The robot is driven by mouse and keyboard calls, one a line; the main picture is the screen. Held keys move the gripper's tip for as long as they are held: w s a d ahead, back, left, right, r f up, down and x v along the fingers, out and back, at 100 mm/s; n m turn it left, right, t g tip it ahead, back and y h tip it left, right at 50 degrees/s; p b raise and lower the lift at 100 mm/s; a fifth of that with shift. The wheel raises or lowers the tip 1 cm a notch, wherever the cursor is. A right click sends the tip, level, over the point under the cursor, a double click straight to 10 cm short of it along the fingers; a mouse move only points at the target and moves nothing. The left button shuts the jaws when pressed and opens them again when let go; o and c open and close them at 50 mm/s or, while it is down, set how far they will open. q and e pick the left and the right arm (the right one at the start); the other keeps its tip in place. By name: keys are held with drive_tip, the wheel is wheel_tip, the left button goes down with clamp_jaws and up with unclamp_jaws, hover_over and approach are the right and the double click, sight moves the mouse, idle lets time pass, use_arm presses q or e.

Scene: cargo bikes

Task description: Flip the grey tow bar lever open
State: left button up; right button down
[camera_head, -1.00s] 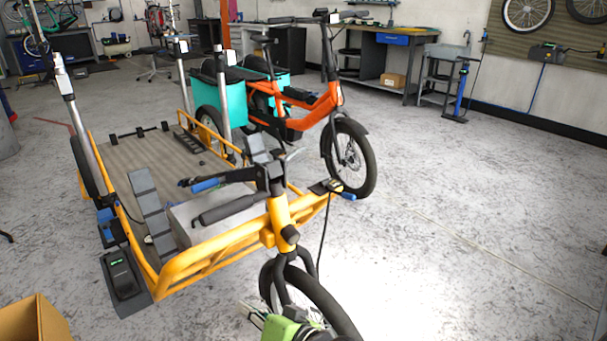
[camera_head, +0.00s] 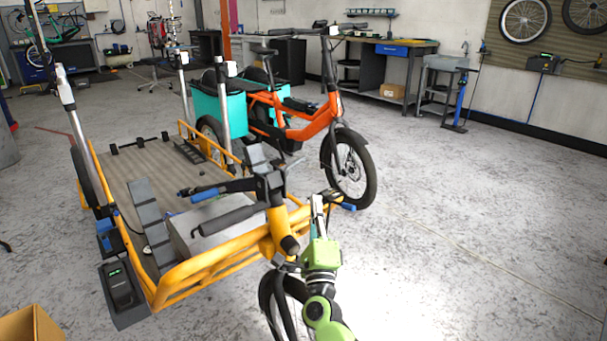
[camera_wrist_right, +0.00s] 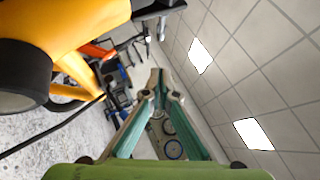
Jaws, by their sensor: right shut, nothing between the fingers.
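The yellow cargo bike (camera_head: 230,245) stands at the centre left with its front fork and wheel towards me. I cannot make out the grey tow bar lever in either view. My right gripper (camera_head: 318,200) is raised beside the bike's steering head and handlebar, just right of them in the head view. Its two fingers meet at the tips in the right wrist view (camera_wrist_right: 158,78), with nothing held between them. Yellow frame parts (camera_wrist_right: 85,25) are close on the left of that view, apart from the fingers. My left gripper is out of view.
An orange bike (camera_head: 310,125) with teal boxes stands behind the yellow one. A black cable (camera_wrist_right: 50,133) hangs near the frame in the wrist view. A cardboard box (camera_head: 30,324) is at lower left. The floor to the right is clear.

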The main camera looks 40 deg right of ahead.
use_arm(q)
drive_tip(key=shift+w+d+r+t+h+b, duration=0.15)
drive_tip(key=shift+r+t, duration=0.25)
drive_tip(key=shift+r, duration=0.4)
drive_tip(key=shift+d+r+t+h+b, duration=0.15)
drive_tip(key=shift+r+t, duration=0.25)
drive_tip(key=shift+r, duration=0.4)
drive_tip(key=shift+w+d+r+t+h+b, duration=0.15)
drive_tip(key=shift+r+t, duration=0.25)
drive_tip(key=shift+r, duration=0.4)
use_arm(e)
drive_tip(key=w+d+r, duration=0.2)
drive_tip(key=w+r, duration=0.2)
drive_tip(key=w, duration=0.4)
drive_tip(key=shift+w+d+r, duration=0.15)
drive_tip(key=shift+w+r, duration=0.2)
drive_tip(key=shift+r, duration=0.05)
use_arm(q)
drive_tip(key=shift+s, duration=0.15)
